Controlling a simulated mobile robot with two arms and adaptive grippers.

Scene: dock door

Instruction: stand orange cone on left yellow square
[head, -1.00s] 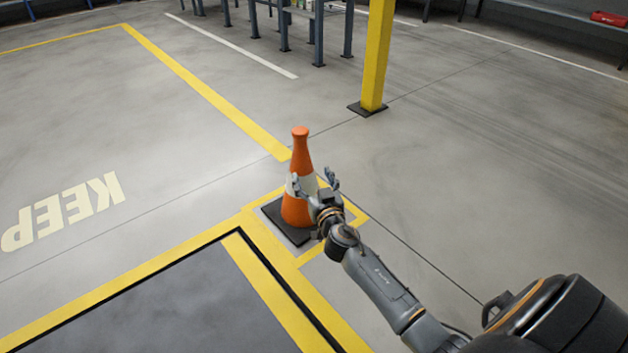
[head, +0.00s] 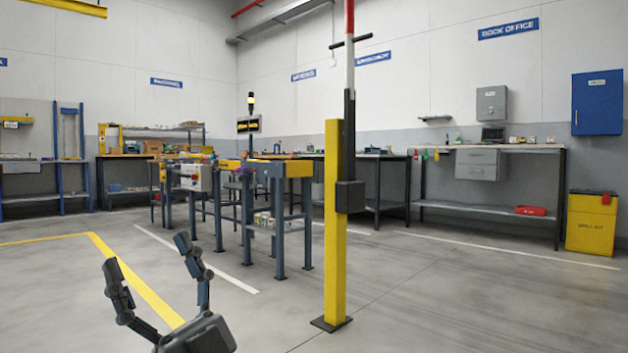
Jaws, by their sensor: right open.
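My right gripper (head: 150,260) is at the bottom left of the head view. Its two fingers are spread apart and point up, with nothing between them. The orange cone and the yellow square are not in this view. My left gripper is not in view.
A yellow post (head: 334,220) stands on the floor right of my gripper, with a barrier pole (head: 349,120) beside it. Behind are a conveyor frame (head: 262,185), a workbench (head: 490,180) and a yellow spill-kit bin (head: 592,222). The floor (head: 430,300) at the right is clear.

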